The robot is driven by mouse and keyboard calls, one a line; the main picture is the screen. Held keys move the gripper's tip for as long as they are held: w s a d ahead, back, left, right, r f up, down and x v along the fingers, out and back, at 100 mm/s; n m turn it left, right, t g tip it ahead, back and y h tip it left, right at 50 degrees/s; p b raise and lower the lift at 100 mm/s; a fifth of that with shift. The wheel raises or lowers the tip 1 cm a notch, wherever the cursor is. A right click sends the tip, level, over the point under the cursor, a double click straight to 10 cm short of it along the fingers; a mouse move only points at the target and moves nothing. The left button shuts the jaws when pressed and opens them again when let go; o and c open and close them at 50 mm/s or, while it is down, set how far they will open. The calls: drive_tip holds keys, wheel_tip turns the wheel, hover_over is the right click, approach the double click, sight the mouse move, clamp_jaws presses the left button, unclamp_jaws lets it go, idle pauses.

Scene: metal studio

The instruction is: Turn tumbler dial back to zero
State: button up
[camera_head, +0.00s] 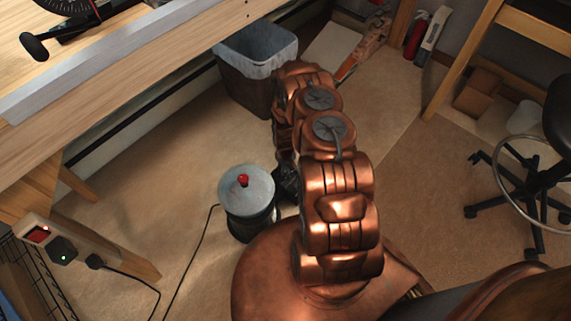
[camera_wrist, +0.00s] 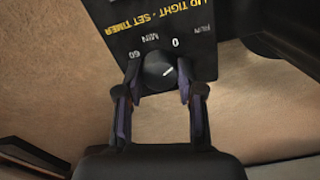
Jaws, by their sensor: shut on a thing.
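The tumbler (camera_head: 247,190) is a dark drum with a grey lid and a red knob, standing on the floor left of my arm. In the wrist view its black panel (camera_wrist: 205,45) shows upside-down yellow and white lettering, with 0 and 60 marked beside the round black dial (camera_wrist: 159,68). My gripper (camera_wrist: 158,80) is shut on the dial, one finger on each side. The dial's exact setting is hard to read. In the head view my gripper (camera_head: 287,185) is a dark shape beside the tumbler's right side, mostly hidden by my arm.
A wooden workbench (camera_head: 120,75) fills the upper left. A lined waste bin (camera_head: 252,75) stands behind my arm. A wheeled stool (camera_head: 535,185) stands at right. The floor between is open.

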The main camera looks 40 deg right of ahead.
sight(286, 169)
drive_tip(key=shift+n+p, duration=0.85)
drive_tip(key=shift+n, duration=0.35)
drive_tip(key=o, duration=1.1)
drive_tip(key=shift+o, duration=0.2)
wheel_tip(286, 169, up, 12)
idle(0.4)
